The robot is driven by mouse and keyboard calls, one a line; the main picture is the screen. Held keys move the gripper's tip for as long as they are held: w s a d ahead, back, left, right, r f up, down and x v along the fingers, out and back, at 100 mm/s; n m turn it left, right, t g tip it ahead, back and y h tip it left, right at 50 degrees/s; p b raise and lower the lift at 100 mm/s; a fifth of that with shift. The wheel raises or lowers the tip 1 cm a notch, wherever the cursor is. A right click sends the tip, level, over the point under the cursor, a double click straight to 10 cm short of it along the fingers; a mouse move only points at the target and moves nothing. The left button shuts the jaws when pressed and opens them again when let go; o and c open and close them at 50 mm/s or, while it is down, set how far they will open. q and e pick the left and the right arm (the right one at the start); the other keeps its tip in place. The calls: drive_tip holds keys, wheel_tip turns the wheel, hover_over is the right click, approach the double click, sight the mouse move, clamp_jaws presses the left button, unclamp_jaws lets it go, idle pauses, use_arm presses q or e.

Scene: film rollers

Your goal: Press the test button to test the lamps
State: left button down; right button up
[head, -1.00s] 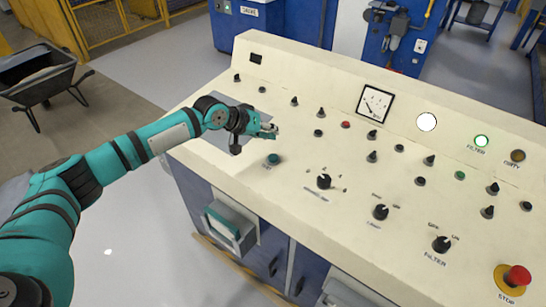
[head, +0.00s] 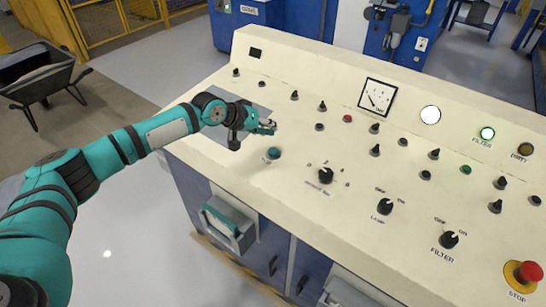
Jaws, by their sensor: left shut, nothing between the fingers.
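A round teal button (head: 273,153), with a small label beside it too blurred to read for sure, sits on the left part of the cream control panel (head: 228,170). My left gripper (head: 269,127) is shut and empty above the panel, just beyond the button in the head view and apart from it. The button is in full view. A white lamp (head: 430,114) and a green FILTER lamp (head: 487,133) look bright. A brown lamp (head: 525,149) at the right looks dim. My right gripper is out of view.
Several black knobs, such as the LAMP knob (head: 385,207) and FILTER knob (head: 449,239), stand up from the panel. A red STOP button (head: 525,272) is at the lower right. A gauge (head: 377,95) is on the raised back. A wheelbarrow (head: 45,75) stands at the left.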

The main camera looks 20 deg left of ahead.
use_arm(q)
drive_tip(key=b, duration=0.3)
hover_over(271, 150)
wheel_tip(271, 150, down, 4)
drive_tip(key=shift+s+a+f, duration=0.1)
drive_tip(key=shift+s, duration=0.05)
drive_tip(key=shift+f, duration=0.55)
drive_tip(key=shift+f, duration=0.1)
idle(0.5)
drive_tip(key=shift+f, duration=0.3)
idle(0.4)
